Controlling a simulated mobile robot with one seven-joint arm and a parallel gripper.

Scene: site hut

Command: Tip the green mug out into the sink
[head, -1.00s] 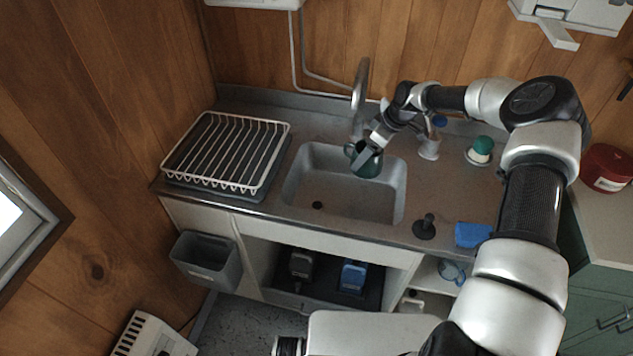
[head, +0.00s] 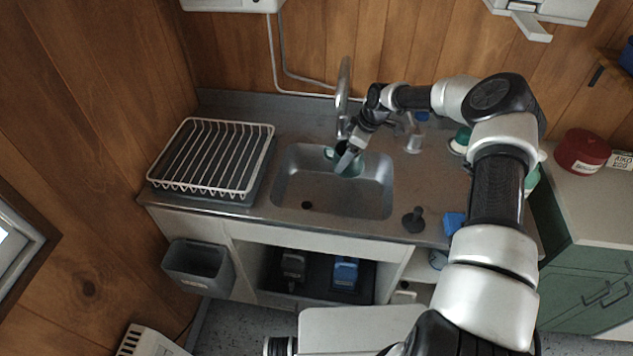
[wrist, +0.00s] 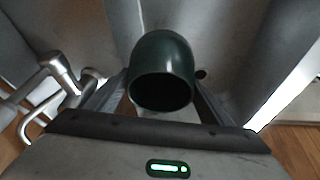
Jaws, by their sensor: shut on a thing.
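The green mug (head: 352,168) is in my gripper (head: 347,161), over the back right part of the sink (head: 318,192). Its handle shows on its left side in the head view. My gripper is shut on the mug, with a finger on each side of it in the wrist view. There the dark green mug (wrist: 165,60) shows a rounded body and a dark, oval mouth facing the camera; it looks tilted. Whether anything is in it or running out cannot be seen. The drain (head: 306,205) is at the sink's front left.
The tap (head: 343,95) rises close behind the mug. A white dish rack (head: 212,157) stands left of the sink.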

